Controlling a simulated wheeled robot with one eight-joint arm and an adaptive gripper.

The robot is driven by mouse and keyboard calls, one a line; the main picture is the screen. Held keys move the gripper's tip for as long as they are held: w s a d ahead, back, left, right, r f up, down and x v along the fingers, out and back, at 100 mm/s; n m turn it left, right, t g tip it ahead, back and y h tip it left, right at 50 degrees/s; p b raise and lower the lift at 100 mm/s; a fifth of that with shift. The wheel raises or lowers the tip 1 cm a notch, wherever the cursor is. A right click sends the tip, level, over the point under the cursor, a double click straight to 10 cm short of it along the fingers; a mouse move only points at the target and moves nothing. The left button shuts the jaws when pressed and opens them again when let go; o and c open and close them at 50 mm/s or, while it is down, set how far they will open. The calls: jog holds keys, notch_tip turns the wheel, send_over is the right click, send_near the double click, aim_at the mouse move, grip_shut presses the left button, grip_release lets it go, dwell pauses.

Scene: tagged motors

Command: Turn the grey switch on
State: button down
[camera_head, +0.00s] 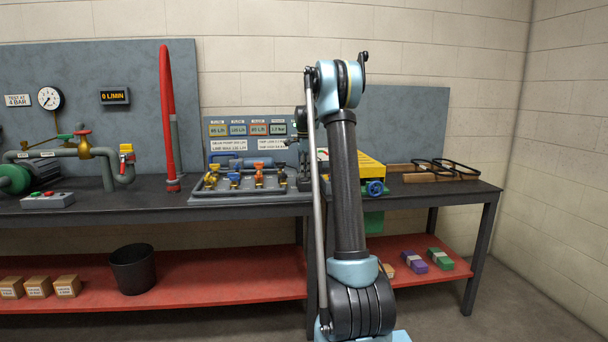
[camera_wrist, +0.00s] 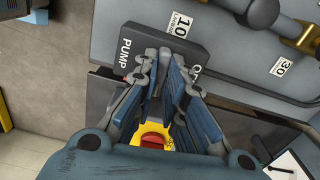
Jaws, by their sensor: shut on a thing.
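A dark grey box marked PUMP (camera_wrist: 133,35) is at the top of the wrist view, with part of a second label beginning with O at its right end. My gripper (camera_wrist: 164,62) is at the near edge of this box, its two fingers close together and shut on a small grey piece that I take for the grey switch. The fingertips cover most of it, so its position cannot be read. In the head view my arm blocks the view of the switch.
A red button on a yellow base (camera_wrist: 153,139) lies below the fingers in the wrist view. The valve panel (camera_head: 200,199) with coloured handles is left of my arm. A yellow box (camera_head: 369,171) stands behind it.

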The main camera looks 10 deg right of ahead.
jog(key=shift+w+d+m, duration=0.1)
jog(key=shift+m, duration=0.5)
jog(key=c, duration=1.7)
grip_release()
jog(key=shift+o, duration=0.2)
notch_tip(320, 180, up, 12)
